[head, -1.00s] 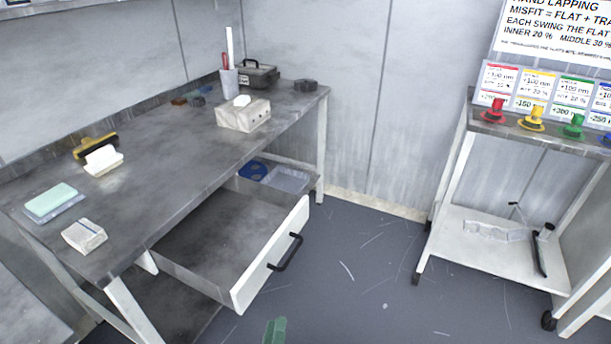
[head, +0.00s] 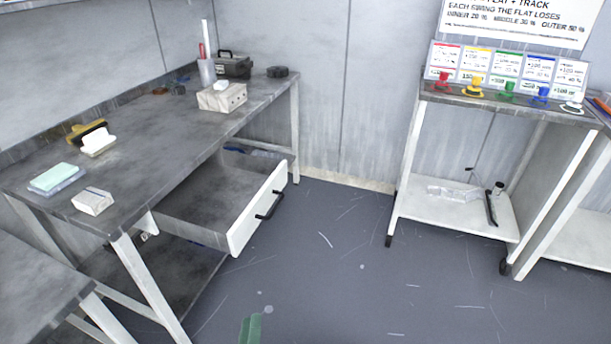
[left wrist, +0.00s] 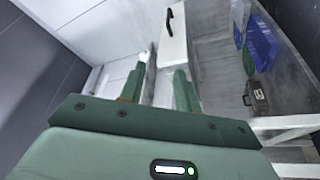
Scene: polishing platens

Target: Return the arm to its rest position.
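The green tip of my left gripper (head: 250,328) shows at the bottom edge of the head view, over the grey floor and in front of the bench. In the left wrist view the two green fingers of my left gripper (left wrist: 158,80) stand apart with nothing between them. Most of my left arm is out of the head view. My right gripper is in neither current view.
A grey bench (head: 150,130) at left has its drawer (head: 258,215) pulled open, its black handle facing the floor space. A white trolley (head: 450,205) with coloured knobs stands at right. The floor (head: 340,270) between them is clear.

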